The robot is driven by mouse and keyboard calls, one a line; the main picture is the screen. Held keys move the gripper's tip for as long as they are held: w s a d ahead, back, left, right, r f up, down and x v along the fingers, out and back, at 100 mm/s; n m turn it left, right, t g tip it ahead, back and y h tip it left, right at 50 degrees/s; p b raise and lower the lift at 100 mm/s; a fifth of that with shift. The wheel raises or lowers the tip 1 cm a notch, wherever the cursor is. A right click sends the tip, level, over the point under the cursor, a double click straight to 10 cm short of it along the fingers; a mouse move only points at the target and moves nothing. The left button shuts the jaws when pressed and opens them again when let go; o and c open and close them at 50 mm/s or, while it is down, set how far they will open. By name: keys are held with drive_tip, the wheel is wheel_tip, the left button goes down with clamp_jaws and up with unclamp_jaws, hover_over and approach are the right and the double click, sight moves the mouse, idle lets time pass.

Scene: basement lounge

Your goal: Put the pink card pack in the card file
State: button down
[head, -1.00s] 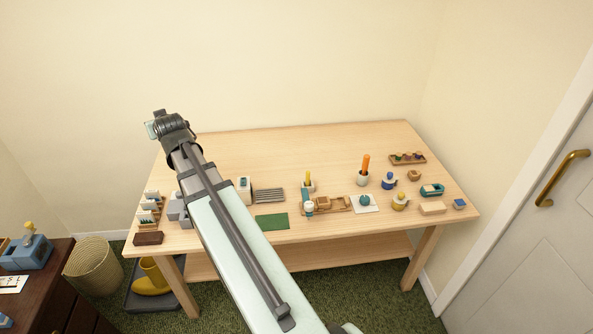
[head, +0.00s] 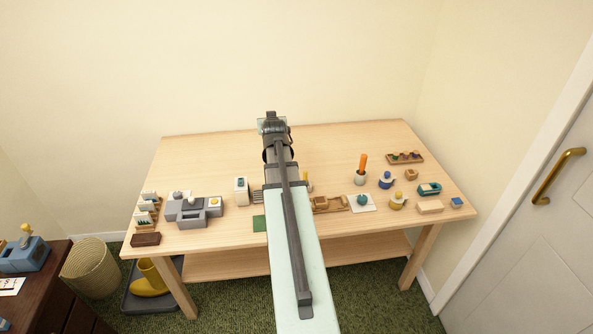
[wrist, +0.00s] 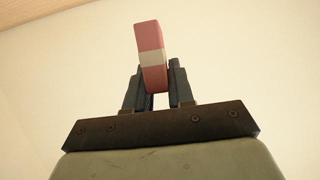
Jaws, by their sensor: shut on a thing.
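The pink card pack (wrist: 149,38), pink with a cream band around it, is held upright between the two dark fingers of my gripper (wrist: 155,82) in the wrist view. In the head view my gripper (head: 272,122) is raised over the back middle of the table, and the pack cannot be made out there. I cannot tell for sure which thing is the card file. A wooden rack with white cards (head: 148,205) stands at the table's left edge, well left of my gripper, and may be it.
A grey stepped unit (head: 196,209) and a white box (head: 241,191) stand left of my arm. To the right are an orange stick in a cup (head: 362,171), small pots and a wooden tray (head: 405,158). The back of the wooden table (head: 215,150) is clear.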

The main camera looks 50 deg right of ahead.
drive_tip(key=s+d+f+m+g+h, duration=0.1)
drive_tip(key=s+d+f, duration=0.4)
drive_tip(key=s+d, duration=0.3)
drive_tip(key=s+d+f+m, duration=0.1)
drive_tip(key=s+d+f, duration=0.45)
drive_tip(key=s, duration=0.45)
drive_tip(key=w+a+r+n+t+y, duration=0.4)
drive_tip(key=w+a+n+t+y, duration=0.1)
drive_tip(key=w+a+n+y, duration=0.3)
drive_tip(key=shift+s+d+f+n+y, duration=0.15)
drive_tip(key=shift+f+n+y, duration=0.3)
drive_tip(key=shift+f, duration=1.2)
drive_tip(key=shift+s+a+f+n+y, duration=0.1)
drive_tip(key=shift+s+f+n+y, duration=0.3)
drive_tip(key=shift+f, duration=1.25)
drive_tip(key=shift+s+d+f+n+y, duration=0.1)
drive_tip(key=shift+f+n+y, duration=0.35)
drive_tip(key=shift+f, duration=1.2)
drive_tip(key=shift+f, duration=0.1)
